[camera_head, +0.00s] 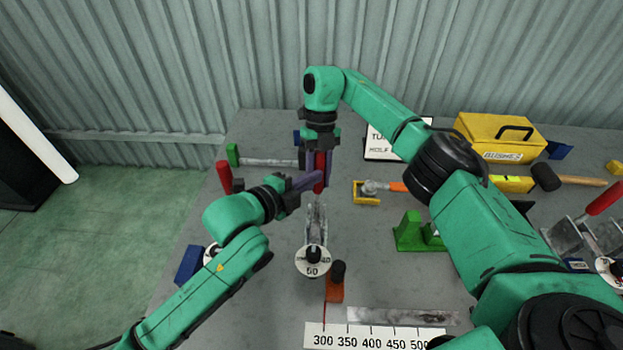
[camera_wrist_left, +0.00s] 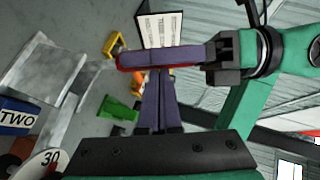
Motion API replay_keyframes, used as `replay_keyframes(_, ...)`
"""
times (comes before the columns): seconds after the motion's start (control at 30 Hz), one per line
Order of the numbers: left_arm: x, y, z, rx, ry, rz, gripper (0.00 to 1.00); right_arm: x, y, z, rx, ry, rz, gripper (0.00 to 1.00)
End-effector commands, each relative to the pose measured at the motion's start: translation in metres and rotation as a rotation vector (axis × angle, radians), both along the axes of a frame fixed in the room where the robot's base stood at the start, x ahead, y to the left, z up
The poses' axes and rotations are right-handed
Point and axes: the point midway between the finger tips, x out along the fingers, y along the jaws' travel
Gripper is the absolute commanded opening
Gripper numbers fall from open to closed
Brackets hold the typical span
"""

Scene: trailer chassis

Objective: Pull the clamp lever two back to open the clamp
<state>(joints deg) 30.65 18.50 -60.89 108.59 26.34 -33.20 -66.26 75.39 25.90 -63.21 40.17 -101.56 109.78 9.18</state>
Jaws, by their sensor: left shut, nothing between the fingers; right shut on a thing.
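The clamp's metal body (camera_head: 317,222) stands near the middle of the table, with a round numbered dial (camera_head: 313,262) in front. Its red lever handle (camera_head: 320,180) is upright. My right gripper (camera_head: 319,168) reaches down from above and is shut on this handle. In the left wrist view, the red handle (camera_wrist_left: 122,66) shows at the edge of the right fingers. My left gripper (camera_head: 312,182) is shut and empty, close beside the handle; I cannot tell whether it touches. Its fingers (camera_wrist_left: 160,105) show together in the wrist view. A blue label reading TWO (camera_wrist_left: 17,118) is at the left there.
Another red handle (camera_head: 223,176) stands at the left, and another clamp (camera_head: 565,237) at the right. A green block (camera_head: 411,232), yellow bracket (camera_head: 367,198) and yellow toolbox (camera_head: 498,135) lie right of centre. A ruler scale (camera_head: 375,337) is at the front.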

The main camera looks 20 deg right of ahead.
Motion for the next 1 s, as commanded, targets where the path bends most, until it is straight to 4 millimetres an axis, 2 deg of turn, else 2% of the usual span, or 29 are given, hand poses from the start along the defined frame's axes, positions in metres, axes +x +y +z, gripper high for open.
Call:
replay_keyframes(0.1,0.012,-0.001,-0.001,0.005,-0.007,0.006,0.0,0.0,0.003,0.006,0.004,-0.002,0.009,0.0)
replay_keyframes(0.3,0.012,-0.001,-0.002,0.005,-0.005,0.008,0.0,-0.002,0.006,0.006,0.009,0.004,0.018,0.0)
replay_keyframes(0.33,0.012,-0.001,-0.002,0.005,-0.005,0.008,0.0,-0.002,0.006,0.005,0.009,0.003,0.019,0.46)
replay_keyframes(0.4,0.012,-0.001,-0.002,0.005,-0.005,0.008,0.0,-0.002,0.006,0.005,0.007,0.004,0.019,0.66)
replay_keyframes(0.73,0.011,-0.001,-0.002,0.004,-0.003,0.006,0.0,0.0,0.003,0.006,0.003,0.004,0.01,0.66)
replay_keyframes(1.0,0.01,-0.001,-0.002,0.003,-0.003,0.005,0.0,0.019,-0.004,0.054,0.003,0.004,0.011,0.66)
